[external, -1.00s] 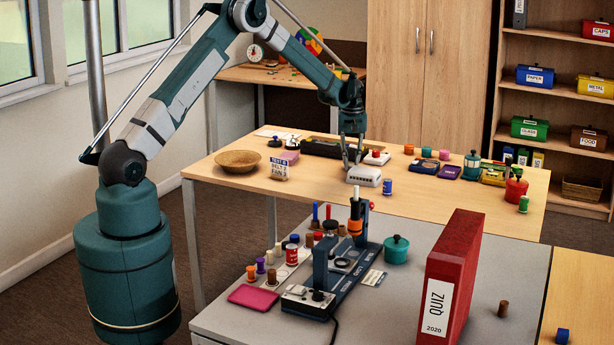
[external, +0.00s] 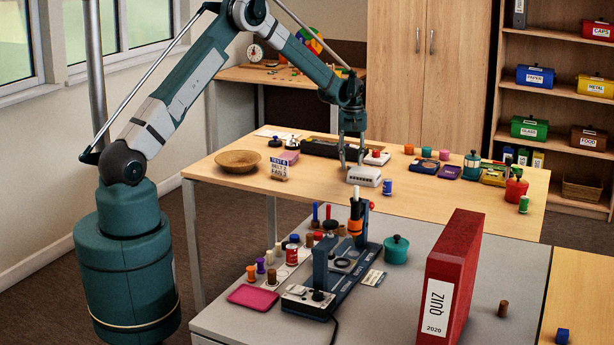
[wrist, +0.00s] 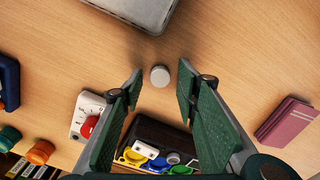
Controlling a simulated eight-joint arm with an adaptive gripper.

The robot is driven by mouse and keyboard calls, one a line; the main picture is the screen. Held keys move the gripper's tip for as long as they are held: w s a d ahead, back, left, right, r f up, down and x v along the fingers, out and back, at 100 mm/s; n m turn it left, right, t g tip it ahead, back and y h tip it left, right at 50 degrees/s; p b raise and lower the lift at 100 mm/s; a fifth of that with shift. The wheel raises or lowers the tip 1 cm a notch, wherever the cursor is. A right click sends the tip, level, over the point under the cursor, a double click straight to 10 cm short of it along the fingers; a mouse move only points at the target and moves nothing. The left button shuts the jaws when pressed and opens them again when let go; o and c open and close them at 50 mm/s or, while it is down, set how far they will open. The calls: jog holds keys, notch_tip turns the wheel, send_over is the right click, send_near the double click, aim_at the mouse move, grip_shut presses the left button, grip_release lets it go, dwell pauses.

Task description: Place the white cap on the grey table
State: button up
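The white cap (wrist: 160,76) is a small, pale round piece on the wooden table (wrist: 225,60). In the wrist view it lies between the tips of my gripper (wrist: 160,85), with a gap on each side. My gripper is open and empty. In the external view my gripper (external: 351,163) points down over the wooden table, behind a white box (external: 363,176). I cannot make out the cap there. The grey table (external: 220,318) stands in front, lower than the wooden one.
A grey-white box (wrist: 135,10), a device with a red knob (wrist: 86,115), a dark tray (wrist: 150,135) and a pink book (wrist: 285,121) surround the cap. On the grey table stand a red binder (external: 452,280), a teal pot (external: 396,249) and several small pieces. Its front left is bare.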

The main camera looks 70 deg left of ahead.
aim_at(351, 166)
notch_tip(351, 166, up, 11)
jog(key=p, duration=0.1)
jog(key=shift+r+p, duration=0.2)
jog(key=shift+p, duration=0.2)
dwell(0.6)
jog(key=shift+d+r, duration=0.1)
jog(key=s+d+r+m+t, duration=0.1)
jog(key=s+d+r+m, duration=0.1)
jog(key=s+d+r, duration=0.55)
jog(key=s+d+r+m+t, duration=0.1)
jog(key=s+d+r+m, duration=0.25)
jog(key=d+r, duration=0.65)
jog(key=s+d+r+m+t, duration=0.1)
jog(key=s+d+r, duration=0.55)
jog(key=d, duration=0.45)
jog(key=s+d+r+m+t, duration=0.2)
jog(key=s+d+r+m, duration=0.15)
jog(key=s+d, duration=0.9)
jog(key=s+d+f+m+t, duration=0.1)
jog(key=s+d+f+m, duration=0.1)
jog(key=s, duration=0.6)
jog(key=s+d+f+m+t, duration=0.1)
jog(key=s+d+f+m, duration=0.1)
jog(key=s, duration=0.7)
notch_tip(351, 166, down, 2)
jog(key=shift+d+f, duration=0.1)
jog(key=shift+d, duration=0.8)
